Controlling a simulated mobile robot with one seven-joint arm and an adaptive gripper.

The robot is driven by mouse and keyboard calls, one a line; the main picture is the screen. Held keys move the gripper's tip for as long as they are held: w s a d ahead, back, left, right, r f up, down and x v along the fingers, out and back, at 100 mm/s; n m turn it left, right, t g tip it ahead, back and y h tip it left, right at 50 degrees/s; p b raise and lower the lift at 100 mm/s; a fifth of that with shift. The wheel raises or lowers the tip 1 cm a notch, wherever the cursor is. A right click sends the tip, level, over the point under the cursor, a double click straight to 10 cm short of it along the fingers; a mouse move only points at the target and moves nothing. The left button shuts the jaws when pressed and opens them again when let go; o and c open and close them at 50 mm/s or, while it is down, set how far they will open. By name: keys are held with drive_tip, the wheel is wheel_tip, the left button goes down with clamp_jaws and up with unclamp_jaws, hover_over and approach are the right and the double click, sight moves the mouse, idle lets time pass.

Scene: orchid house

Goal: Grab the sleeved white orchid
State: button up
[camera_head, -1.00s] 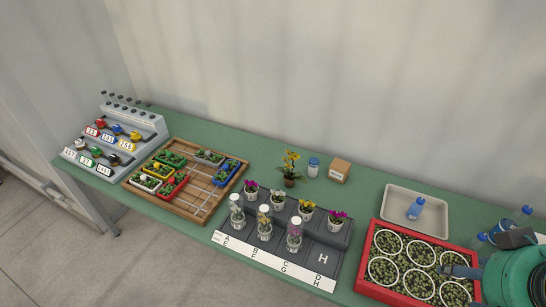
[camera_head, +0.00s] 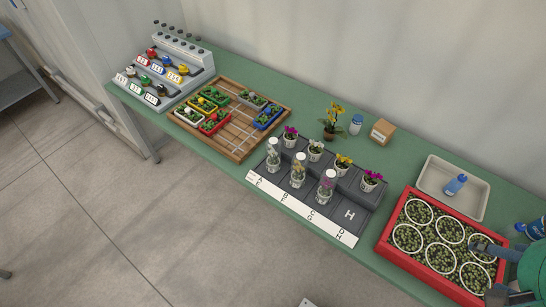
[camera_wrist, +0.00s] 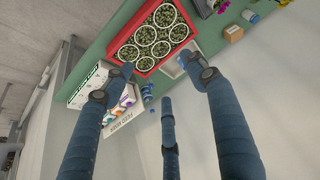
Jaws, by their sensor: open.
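The sleeved white orchid (camera_head: 273,158) appears to be the leftmost of three clear-sleeved pots in the front row of the dark lettered rack (camera_head: 352,198). It stands upright near the label strip's left end. Beside it are a sleeved yellow orchid (camera_head: 298,172) and a sleeved pink orchid (camera_head: 326,188). My gripper (camera_wrist: 165,78) is open and empty, its blue fingers spread in the wrist view. In the head view it shows partly at the right edge, over the red crate and well to the right of the orchid. The wrist view does not show the sleeved orchid.
Unsleeved orchids stand in the rack's back row. A wooden tray (camera_head: 240,145) lies left. A potted yellow orchid (camera_head: 331,123) and small box (camera_head: 382,132) stand behind.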

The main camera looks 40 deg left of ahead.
drive_tip(key=w+a+r+n+g+y+p, duration=0.1)
drive_tip(key=w+a+r+n+g, duration=0.1)
drive_tip(key=w+a, duration=1.05)
drive_tip(key=w+a+f+n+g+p, duration=0.1)
drive_tip(key=w+a+f, duration=0.2)
drive_tip(key=w+a, duration=0.35)
drive_tip(key=w+a+f, duration=0.2)
drive_tip(key=w+a, duration=0.2)
drive_tip(key=a, duration=0.5)
drive_tip(key=n+g+h+p, duration=0.1)
drive_tip(key=n+g+p, duration=0.1)
drive_tip(key=g, duration=0.1)
approach(274, 141)
wheel_tip(274, 141, down, 6)
drive_tip(key=shift+d+f, duration=0.1)
drive_tip(key=shift+f, duration=0.1)
drive_tip(key=shift+a+f, duration=0.2)
